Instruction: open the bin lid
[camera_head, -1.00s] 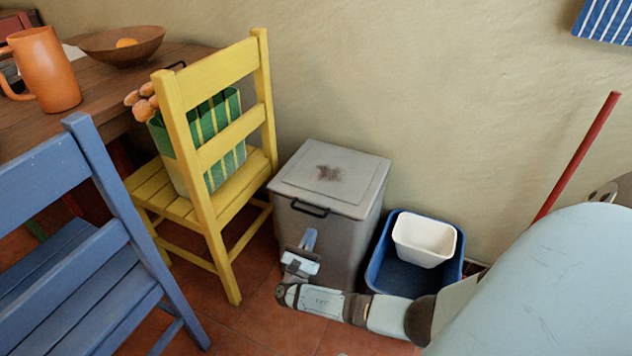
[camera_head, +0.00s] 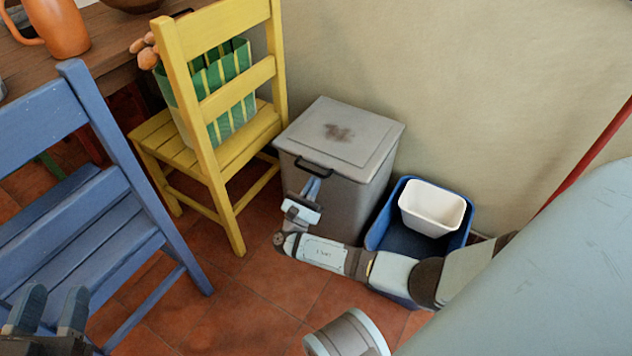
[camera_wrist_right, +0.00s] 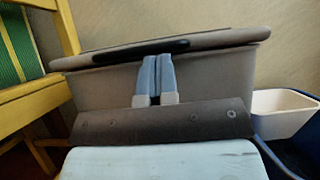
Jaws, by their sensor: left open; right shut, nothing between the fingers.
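The grey bin (camera_head: 345,205) stands on the floor against the wall. Its lid (camera_head: 365,142) lies flat and closed, with a dark stain on top and a dark handle (camera_head: 313,166) at the front edge. My right gripper (camera_head: 314,183) is shut and empty at the bin's front, just below the handle. In the right wrist view its fingers (camera_wrist_right: 155,68) point up at the underside of the lid rim and the dark handle (camera_wrist_right: 150,51); I cannot tell if they touch. My left gripper (camera_head: 52,300) is open and empty at the lower left, far from the bin.
A yellow chair (camera_head: 225,90) holding a green striped basket (camera_head: 232,117) stands left of the bin. A blue chair (camera_head: 100,205) is nearer. A blue tub (camera_head: 405,238) with a white container (camera_head: 433,208) stands close on the right. Tiled floor (camera_head: 250,300) is clear in front.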

